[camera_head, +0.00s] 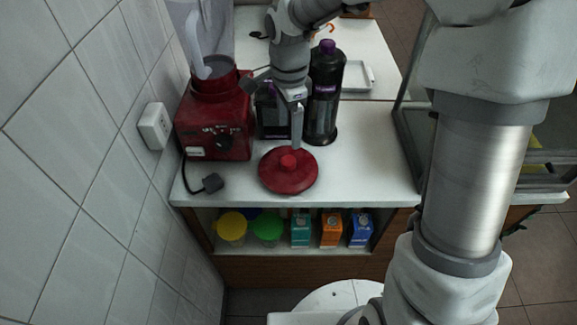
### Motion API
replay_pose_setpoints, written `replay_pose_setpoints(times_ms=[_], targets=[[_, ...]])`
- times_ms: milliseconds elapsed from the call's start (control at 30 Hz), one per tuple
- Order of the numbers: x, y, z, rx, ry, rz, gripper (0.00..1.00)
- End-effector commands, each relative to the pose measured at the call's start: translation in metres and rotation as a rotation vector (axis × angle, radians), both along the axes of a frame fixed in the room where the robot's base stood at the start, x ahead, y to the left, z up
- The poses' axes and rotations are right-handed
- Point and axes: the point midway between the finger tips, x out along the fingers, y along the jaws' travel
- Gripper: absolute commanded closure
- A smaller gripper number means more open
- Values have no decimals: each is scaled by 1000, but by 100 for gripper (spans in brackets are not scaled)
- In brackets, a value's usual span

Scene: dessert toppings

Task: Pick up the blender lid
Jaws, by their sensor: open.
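The blender lid (300,183) is a round dark red disc with a raised knob in its middle. It lies flat on the white counter, near the front edge. My gripper (292,142) hangs from above, just behind the lid, with its fingers pointing down. It is open, with nothing visible between the fingers. One finger comes down close to the lid's back edge; I cannot tell whether it touches. The red blender (215,115) stands to the left with a clear jug on top.
Dark bottles with purple caps (325,95) stand right behind my gripper. The white counter (370,170) is clear to the right. Boxes and coloured-lid jars (231,229) fill the shelf below.

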Motion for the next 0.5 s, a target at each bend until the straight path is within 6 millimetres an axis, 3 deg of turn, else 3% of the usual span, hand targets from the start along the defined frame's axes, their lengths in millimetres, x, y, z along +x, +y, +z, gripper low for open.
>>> replay_pose_setpoints(times_ms=[133,500], targets=[[-1,0,-29,0,3,1,19],[-6,1,-63,0,2,2,19]])
